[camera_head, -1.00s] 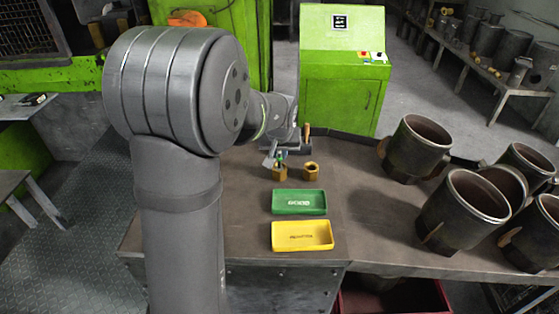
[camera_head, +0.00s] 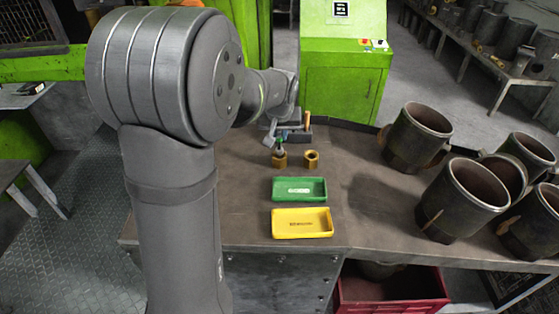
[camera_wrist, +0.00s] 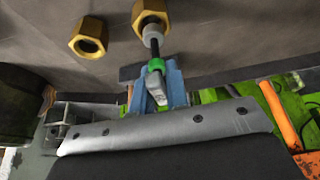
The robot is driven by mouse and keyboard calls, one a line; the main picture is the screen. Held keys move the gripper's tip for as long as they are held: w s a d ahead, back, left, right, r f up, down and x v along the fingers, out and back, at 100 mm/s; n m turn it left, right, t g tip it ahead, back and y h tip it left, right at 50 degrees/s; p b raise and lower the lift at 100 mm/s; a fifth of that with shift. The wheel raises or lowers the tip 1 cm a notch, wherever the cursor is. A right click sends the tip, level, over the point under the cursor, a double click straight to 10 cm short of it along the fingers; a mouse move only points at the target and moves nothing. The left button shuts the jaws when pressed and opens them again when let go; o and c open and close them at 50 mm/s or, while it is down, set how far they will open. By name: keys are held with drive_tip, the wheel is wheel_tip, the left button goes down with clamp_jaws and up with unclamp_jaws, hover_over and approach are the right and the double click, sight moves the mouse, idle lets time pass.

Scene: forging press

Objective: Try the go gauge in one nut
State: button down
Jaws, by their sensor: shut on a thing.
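My gripper (camera_wrist: 158,84) has blue fingers shut on the go gauge. The gauge (camera_wrist: 155,65) has a green ring, a dark shaft and a grey plug end. The plug end is at the mouth of one brass hex nut (camera_wrist: 149,9); how far it is inside I cannot tell. In the head view the gauge (camera_head: 279,142) stands about upright over the left nut (camera_head: 279,161). The other brass nut (camera_head: 311,159) stands to its right with its hole up and empty; it also shows in the wrist view (camera_wrist: 88,37). My gripper is partly hidden behind my arm in the head view.
A green tray (camera_head: 299,199) and a yellow tray (camera_head: 302,232) lie on the bench in front of the nuts, both empty. A dark holder with an orange-handled tool (camera_head: 307,121) stands behind the nuts. Large metal cylinders (camera_head: 460,200) crowd the bench's right side.

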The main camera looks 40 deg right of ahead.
drive_tip(key=shift+r, duration=0.45)
drive_tip(key=shift+r, duration=1.95)
